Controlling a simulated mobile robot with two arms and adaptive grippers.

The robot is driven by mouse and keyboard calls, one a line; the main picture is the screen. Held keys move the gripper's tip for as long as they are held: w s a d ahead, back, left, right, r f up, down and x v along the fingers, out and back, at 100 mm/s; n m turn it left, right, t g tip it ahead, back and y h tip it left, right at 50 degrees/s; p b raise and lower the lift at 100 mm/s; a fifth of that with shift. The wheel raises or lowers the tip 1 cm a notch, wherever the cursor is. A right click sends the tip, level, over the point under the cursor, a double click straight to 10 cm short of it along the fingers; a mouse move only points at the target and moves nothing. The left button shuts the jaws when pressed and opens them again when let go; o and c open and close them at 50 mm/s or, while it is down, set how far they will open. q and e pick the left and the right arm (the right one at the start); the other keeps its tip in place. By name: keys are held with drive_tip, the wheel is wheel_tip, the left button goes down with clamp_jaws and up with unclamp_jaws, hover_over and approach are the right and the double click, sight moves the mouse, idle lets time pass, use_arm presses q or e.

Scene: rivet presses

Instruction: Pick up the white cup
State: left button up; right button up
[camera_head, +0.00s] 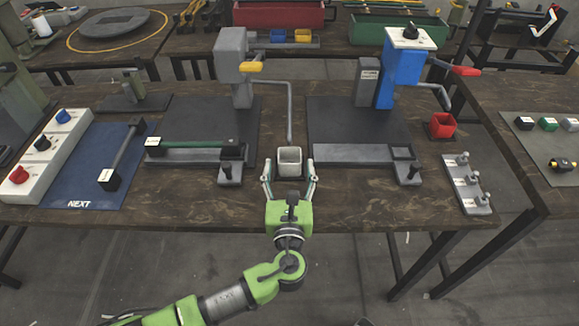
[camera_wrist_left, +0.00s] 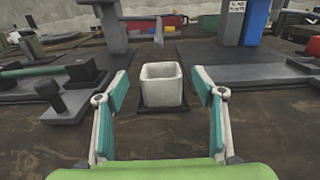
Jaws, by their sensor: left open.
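The white cup (camera_head: 290,160) is a small square open-topped cup standing upright on a dark pad on the table, between the two presses' base plates. My left gripper (camera_head: 290,178) is open at the near side of the cup, with its fingers spread to the cup's left and right. In the left wrist view the cup (camera_wrist_left: 162,84) sits ahead, centred between the open fingertips (camera_wrist_left: 162,82), with visible gaps on both sides. My right gripper is not in view.
A grey press (camera_head: 232,65) stands behind left, its thin crank rod (camera_head: 290,110) hanging just behind the cup. A blue press (camera_head: 400,75) stands behind right. A lever post (camera_head: 229,172) is left of the gripper. A red cup (camera_head: 442,125) and a peg block (camera_head: 467,185) are right.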

sight(290, 165)
use_arm(q)
drive_tip(key=w, duration=0.2)
drive_tip(key=w+b, duration=0.1)
drive_tip(key=shift+w+f, duration=0.3)
drive_tip(key=shift+w, duration=0.05)
drive_tip(key=shift+s+r, duration=0.1)
drive_tip(key=c, duration=1.1)
